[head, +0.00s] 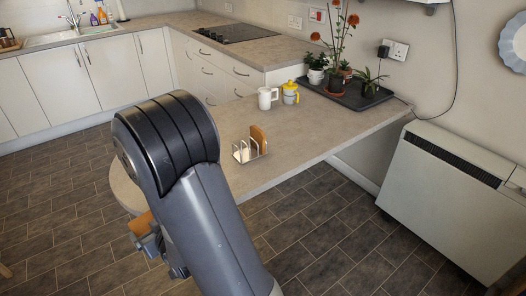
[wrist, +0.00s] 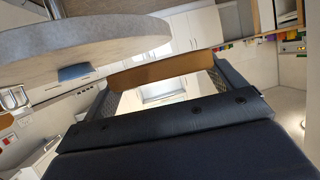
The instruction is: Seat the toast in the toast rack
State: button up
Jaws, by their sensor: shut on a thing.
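The toast rack (head: 263,153) is a small metal rack standing on the counter, near its edge. A brown slice (head: 258,137) stands upright in it, with a pale piece (head: 241,153) at its left side. My gripper (head: 148,240) is at the lower left, beyond the counter's near rounded end and partly hidden by my arm. It is shut on a slice of toast (head: 139,223). In the wrist view the toast (wrist: 155,68) shows as a brown strip spanning between the two fingers (wrist: 160,75).
The counter (head: 205,118) is clear around the rack. A white mug (head: 267,98) and a yellow-lidded jar (head: 290,93) stand behind it, with plants on a dark tray (head: 352,96). A white heater (head: 450,195) is at the right. The floor (head: 300,235) is open.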

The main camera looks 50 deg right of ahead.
aim_at(241, 144)
jog(key=j+z, duration=0.1)
jog(key=z, duration=1.25)
jog(key=i+j, duration=0.05)
